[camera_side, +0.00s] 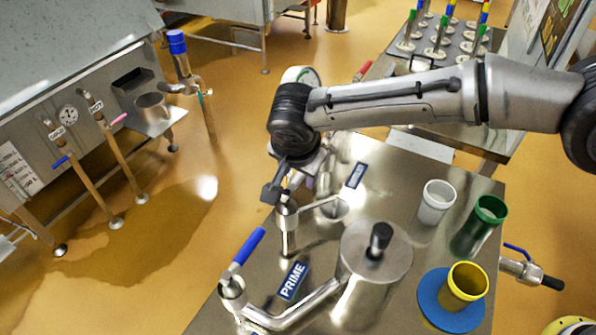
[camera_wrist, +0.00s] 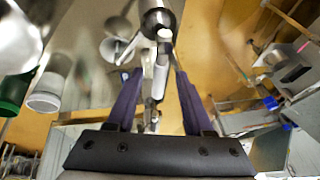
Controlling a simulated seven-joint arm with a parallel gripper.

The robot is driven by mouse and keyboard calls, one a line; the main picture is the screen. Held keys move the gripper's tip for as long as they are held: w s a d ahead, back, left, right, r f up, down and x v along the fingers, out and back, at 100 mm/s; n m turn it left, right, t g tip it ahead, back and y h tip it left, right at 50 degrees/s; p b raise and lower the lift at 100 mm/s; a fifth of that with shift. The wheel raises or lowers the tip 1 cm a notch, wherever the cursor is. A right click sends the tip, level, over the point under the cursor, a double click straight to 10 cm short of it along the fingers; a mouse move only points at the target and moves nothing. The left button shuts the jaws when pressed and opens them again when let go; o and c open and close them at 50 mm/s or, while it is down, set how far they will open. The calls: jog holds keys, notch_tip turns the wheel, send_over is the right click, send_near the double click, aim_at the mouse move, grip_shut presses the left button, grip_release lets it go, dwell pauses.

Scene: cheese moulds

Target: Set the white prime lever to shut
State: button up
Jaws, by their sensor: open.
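The white lever (camera_wrist: 161,76) shows in the wrist view, running from a round steel valve head (camera_wrist: 158,18). My gripper (camera_wrist: 158,72) is open, with one dark finger on each side of the lever; I cannot tell whether either touches it. In the side view my gripper (camera_side: 291,186) is just above a steel valve post (camera_side: 288,220) and hides most of the white lever. A blue-handled lever (camera_side: 249,246) stands tilted on the front valve, near a label reading PRIME (camera_side: 293,280). A second blue label (camera_side: 356,176) lies farther back, too small to read.
A steel vessel with a black knob (camera_side: 376,255) stands right of the front valve. White (camera_side: 436,203), green (camera_side: 482,222) and yellow (camera_side: 464,287) cups stand on the right of the steel table (camera_side: 395,180). A steel machine (camera_side: 75,110) is at the left, across open floor.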

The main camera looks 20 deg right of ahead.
grip_shut()
dwell(1.4)
